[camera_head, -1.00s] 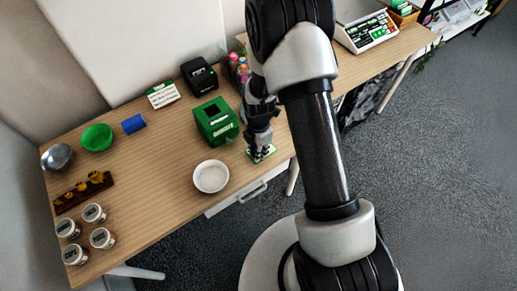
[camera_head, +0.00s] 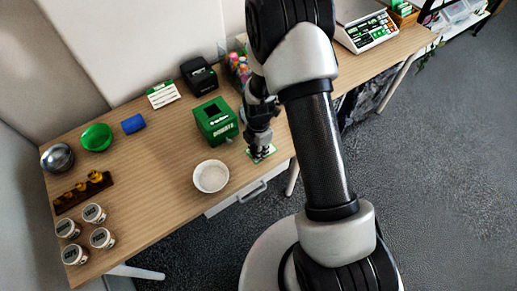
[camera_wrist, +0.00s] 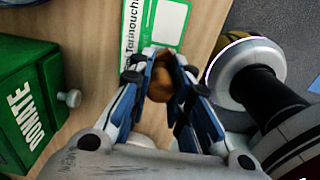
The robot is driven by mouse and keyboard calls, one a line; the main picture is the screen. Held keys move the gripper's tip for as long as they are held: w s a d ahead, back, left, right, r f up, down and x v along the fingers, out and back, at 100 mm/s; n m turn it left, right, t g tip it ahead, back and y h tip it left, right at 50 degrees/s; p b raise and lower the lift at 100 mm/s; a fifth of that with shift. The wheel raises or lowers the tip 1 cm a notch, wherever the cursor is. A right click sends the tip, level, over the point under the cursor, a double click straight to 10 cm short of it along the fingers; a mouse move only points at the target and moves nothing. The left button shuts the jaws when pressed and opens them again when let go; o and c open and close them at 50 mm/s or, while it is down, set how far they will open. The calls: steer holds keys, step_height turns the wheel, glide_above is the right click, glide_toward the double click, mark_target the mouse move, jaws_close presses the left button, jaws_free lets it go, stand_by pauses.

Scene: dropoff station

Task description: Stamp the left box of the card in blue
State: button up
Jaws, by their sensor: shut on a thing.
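The card (camera_wrist: 168,35) is green and white with printed text. It lies flat near the front edge of the table, and two pale boxes show on it in the wrist view. My gripper (camera_wrist: 163,88) is shut on a stamp with a rounded brown wooden handle (camera_wrist: 165,76), over the near end of the card. The stamp's foot and ink colour are hidden, and I cannot tell whether it touches the card. In the head view my gripper (camera_head: 260,147) covers much of the card.
A green donation box (camera_head: 216,122) stands just left of my gripper, its knob close by. A white bowl (camera_head: 211,176) is nearby on the table.

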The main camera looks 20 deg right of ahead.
steer(key=shift+s, duration=0.1)
steer(key=shift+r+p, duration=2.5)
steer(key=shift+r, duration=1.05)
